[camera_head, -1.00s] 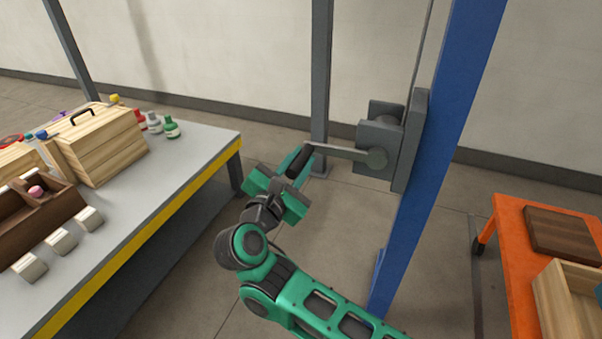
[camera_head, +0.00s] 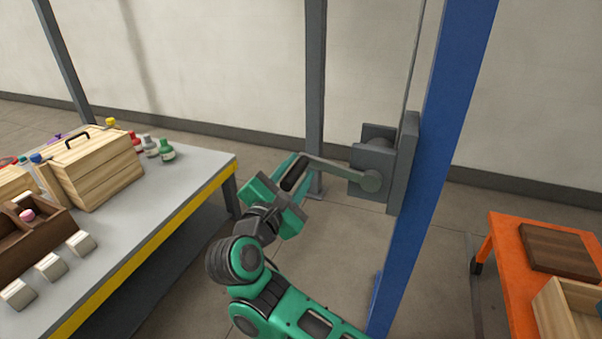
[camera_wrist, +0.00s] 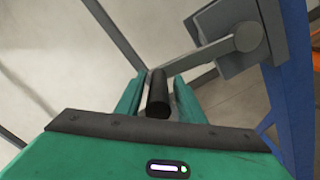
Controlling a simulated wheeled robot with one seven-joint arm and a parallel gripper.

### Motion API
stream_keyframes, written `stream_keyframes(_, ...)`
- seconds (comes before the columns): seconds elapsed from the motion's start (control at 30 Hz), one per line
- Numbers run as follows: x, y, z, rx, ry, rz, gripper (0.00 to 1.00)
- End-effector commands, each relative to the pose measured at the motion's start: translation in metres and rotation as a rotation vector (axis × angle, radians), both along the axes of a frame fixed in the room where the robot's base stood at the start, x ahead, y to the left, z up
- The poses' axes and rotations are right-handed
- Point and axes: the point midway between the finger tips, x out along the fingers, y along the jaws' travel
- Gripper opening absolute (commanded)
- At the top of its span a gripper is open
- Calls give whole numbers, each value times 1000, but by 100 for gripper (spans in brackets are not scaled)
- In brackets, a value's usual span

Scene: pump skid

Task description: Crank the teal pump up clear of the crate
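The winch crank (camera_head: 338,170) is a grey arm on a grey winch box (camera_head: 372,160) fixed to a blue post (camera_head: 440,150). Its black handle (camera_head: 295,172) also shows in the wrist view (camera_wrist: 158,95). My gripper (camera_head: 290,181) has its green fingers on both sides of this handle and appears shut on it. The crank arm points left and slightly up from its hub. A light wooden crate (camera_head: 556,310) on the right is cut off by the frame. A bluish-teal patch shows inside it; I cannot tell if this is the pump.
An orange table (camera_head: 505,262) bears the crate and a dark wooden board (camera_head: 560,250). On the left, a grey bench (camera_head: 200,165) with a yellow edge holds boxes, bottles and small blocks. A grey post (camera_head: 315,90) stands behind my gripper. A thin cable (camera_head: 415,55) rises above the winch.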

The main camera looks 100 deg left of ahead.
Motion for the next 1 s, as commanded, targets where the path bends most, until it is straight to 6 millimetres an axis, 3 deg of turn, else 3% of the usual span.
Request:
stream_keyframes(0.43, -5, -7, 0, 0, -3, 4, 40)
stream_keyframes(1.0, -24, -74, 1, 1, -6, 4, 40)
